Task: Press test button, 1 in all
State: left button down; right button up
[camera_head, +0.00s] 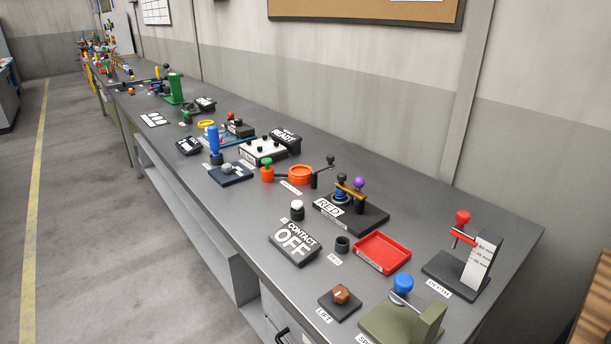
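No label that I can read says "test". A white-topped round button on a black base (297,210) stands upright on the long grey workbench (225,205), just behind a black sign reading "CONTACT OFF" (294,243). I cannot tell whether it is the test button. A small brown knob on a dark plate (341,295) stands nearer, with a "LIFT" label. Neither of my grippers is in view, and nothing touches these things.
A red tray (382,253), a stand with a red knob and scale (480,262), and a blue-knobbed lever (403,283) crowd the near right end. A "RED" sign (328,206) and several devices line the bench farther back. The floor (75,230) on the left is clear.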

aim_at(297, 204)
jog(key=i+j+z, duration=0.4)
jog(key=i+j, duration=0.65)
jog(key=j, duration=0.15)
